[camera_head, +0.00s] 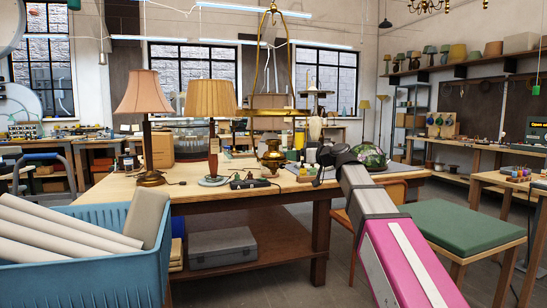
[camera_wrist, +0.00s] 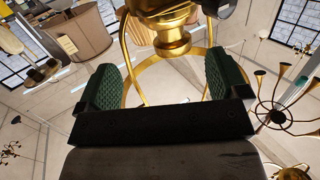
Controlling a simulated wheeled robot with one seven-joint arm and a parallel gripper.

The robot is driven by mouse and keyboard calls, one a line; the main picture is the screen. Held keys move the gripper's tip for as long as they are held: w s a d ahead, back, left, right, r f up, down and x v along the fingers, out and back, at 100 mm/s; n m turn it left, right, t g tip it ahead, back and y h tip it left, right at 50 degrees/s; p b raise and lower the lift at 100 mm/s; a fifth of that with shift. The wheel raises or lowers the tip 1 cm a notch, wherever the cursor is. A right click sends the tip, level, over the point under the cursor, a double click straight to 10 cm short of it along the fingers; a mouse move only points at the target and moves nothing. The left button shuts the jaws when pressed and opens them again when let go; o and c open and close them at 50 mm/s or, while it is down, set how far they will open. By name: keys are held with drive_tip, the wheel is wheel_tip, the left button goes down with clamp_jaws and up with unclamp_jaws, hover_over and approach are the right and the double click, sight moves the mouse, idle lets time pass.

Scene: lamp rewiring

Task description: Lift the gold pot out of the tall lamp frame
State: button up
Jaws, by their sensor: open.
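The tall lamp frame (camera_head: 242,82) is a slim brass arch rising above the workbench, with a flat band across its lower part. The gold pot (camera_head: 272,157) is a small rounded brass vessel low on the bench, below that band and in line with the frame. In the wrist view the pot (camera_wrist: 172,42) shows from close by as a stepped, shiny gold body, cut off at the top. Curved gold rods of the frame (camera_wrist: 137,78) pass behind the fingers. My gripper (camera_wrist: 159,65) is open, with green ribbed pads on either side below the pot. I see no contact.
Two pleated lamps, one pink (camera_head: 146,95) and one tan (camera_head: 210,102), stand left of the frame. A dark power strip (camera_head: 250,183) lies in front of the pot. A green patterned globe (camera_head: 370,156) is near my arm. A blue crate (camera_head: 85,255) fills the front left.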

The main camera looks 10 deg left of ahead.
sight(280, 142)
drive_tip(key=shift+n+y, duration=0.4)
drive_tip(key=shift+y, duration=0.1)
drive_tip(key=w+a+r, duration=0.1)
drive_tip(key=a, duration=0.2)
drive_tip(key=w+a+r, duration=0.1)
drive_tip(key=w+a, duration=0.1)
drive_tip(key=a, duration=0.2)
drive_tip(key=w+a+r, duration=0.1)
drive_tip(key=a, duration=0.2)
drive_tip(key=shift+w+a+r, duration=0.3)
drive_tip(key=shift+w+r, duration=0.05)
drive_tip(key=c, duration=1.4)
drive_tip(key=shift+o, duration=0.2)
